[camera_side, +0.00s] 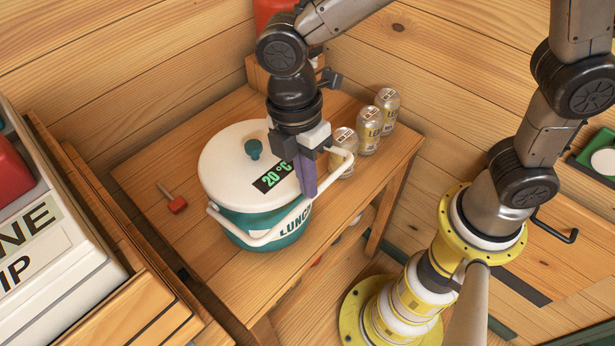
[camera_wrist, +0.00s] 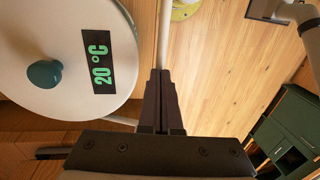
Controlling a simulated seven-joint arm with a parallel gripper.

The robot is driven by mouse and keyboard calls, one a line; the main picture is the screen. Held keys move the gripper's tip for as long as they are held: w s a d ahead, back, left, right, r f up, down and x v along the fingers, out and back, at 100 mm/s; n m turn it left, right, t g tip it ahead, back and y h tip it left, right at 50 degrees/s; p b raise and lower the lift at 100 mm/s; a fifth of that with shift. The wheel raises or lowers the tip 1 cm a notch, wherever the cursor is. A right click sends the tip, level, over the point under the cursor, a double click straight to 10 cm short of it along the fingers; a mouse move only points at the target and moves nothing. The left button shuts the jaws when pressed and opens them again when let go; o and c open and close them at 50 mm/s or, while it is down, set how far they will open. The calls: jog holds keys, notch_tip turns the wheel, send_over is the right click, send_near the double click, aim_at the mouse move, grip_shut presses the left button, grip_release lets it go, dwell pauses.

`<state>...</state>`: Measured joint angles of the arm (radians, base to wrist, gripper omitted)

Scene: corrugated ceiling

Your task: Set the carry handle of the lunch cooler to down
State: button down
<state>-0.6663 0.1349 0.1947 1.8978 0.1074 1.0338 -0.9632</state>
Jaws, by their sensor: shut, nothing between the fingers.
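The lunch cooler (camera_side: 238,170) stands on the wooden table. It has a round white lid with a teal knob and a green 20 °C display, and a teal body. The lid also shows in the wrist view (camera_wrist: 65,90). The white carry handle (camera_side: 348,165) swings out low around the cooler's front and right side, tilted away from the lid. In the wrist view a stretch of the handle (camera_wrist: 165,35) runs down to my fingertips. My gripper (camera_side: 309,194) is shut and empty at the lid's front right edge, overlapping the handle. I cannot tell whether they touch.
Several cans (camera_side: 369,130) stand in a row behind the cooler on the right. A small red-ended tool (camera_side: 176,204) lies on the table at left. A white box (camera_side: 45,240) fills the left edge. The table's front edge (camera_side: 330,232) is close to the cooler.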

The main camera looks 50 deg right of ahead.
jog(key=shift+s+f, duration=0.2)
jog(key=shift+f, duration=0.05)
jog(key=shift+t, duration=0.7)
jog(key=f, duration=0.1)
jog(key=s+f, duration=0.1)
jog(key=f, duration=0.1)
jog(key=s+f, duration=0.1)
jog(key=f, duration=0.1)
jog(key=shift+r, duration=0.1)
